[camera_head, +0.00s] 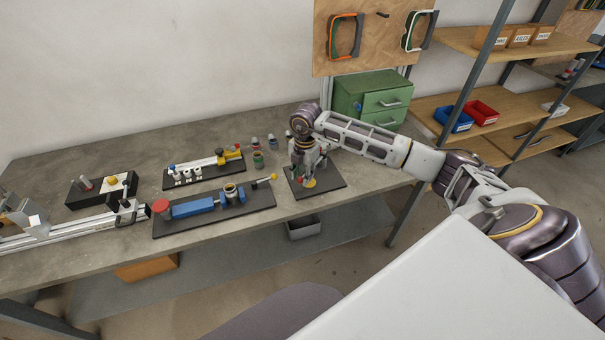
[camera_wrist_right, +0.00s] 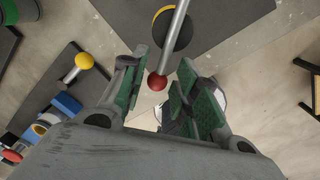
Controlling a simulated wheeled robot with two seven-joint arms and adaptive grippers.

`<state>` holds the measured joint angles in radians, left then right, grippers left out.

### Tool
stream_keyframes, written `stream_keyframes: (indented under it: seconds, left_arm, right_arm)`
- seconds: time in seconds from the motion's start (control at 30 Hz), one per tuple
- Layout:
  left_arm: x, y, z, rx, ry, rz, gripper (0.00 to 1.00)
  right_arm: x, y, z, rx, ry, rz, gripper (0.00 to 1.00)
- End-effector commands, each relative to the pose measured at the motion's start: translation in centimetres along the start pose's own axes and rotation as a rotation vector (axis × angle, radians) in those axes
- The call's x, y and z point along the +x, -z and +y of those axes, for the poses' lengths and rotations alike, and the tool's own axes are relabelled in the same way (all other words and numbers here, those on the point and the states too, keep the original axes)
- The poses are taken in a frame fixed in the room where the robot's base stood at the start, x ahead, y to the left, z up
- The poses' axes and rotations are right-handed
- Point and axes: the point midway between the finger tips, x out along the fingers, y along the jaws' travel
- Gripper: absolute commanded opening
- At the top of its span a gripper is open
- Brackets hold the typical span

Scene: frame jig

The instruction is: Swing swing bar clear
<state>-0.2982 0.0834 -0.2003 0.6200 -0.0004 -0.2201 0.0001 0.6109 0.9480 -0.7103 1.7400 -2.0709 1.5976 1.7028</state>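The swing bar (camera_wrist_right: 174,38) is a silver rod with a red ball knob (camera_wrist_right: 157,82) in the right wrist view. It passes over a yellow and black disc (camera_wrist_right: 184,17) on a dark plate (camera_wrist_right: 230,10). My right gripper (camera_wrist_right: 160,92) has its green-padded fingers apart on either side of the red knob, with gaps showing. In the head view my right gripper (camera_head: 305,172) points down over the dark plate (camera_head: 328,178) and hides most of the bar; the yellow disc (camera_head: 310,184) shows beside it. My left gripper is not in view.
A dark board with a blue clamp (camera_head: 193,207) and yellow-knobbed rod lies left of the plate. Another fixture board (camera_head: 207,183) and several small cylinders (camera_head: 258,160) stand behind. A green drawer cabinet (camera_head: 365,98) stands at the back right. Aluminium rails (camera_head: 75,230) lie far left.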

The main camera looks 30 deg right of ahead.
Motion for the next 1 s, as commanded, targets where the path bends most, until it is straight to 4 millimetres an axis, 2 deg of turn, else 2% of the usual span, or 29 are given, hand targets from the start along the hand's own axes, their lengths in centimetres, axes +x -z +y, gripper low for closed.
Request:
stream_keyframes:
  seconds: [0.1, 0.33, 0.73, 1.0]
  left_arm:
    - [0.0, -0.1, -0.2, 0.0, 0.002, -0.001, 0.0]
    - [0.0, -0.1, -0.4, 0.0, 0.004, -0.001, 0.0]
    - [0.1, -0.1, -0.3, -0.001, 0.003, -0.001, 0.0]
    - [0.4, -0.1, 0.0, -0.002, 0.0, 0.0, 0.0]
  right_arm:
    - [0.0, 0.0, 0.0, 0.0, 0.0, 0.0, 0.3]
    - [0.0, 0.0, 0.0, 0.0, 0.0, 0.001, 0.0]
    - [-0.1, 0.0, -0.1, -0.01, 0.0, 0.001, 0.0]
    - [-0.1, -0.1, -1.2, -0.078, 0.0, 0.004, 0.0]
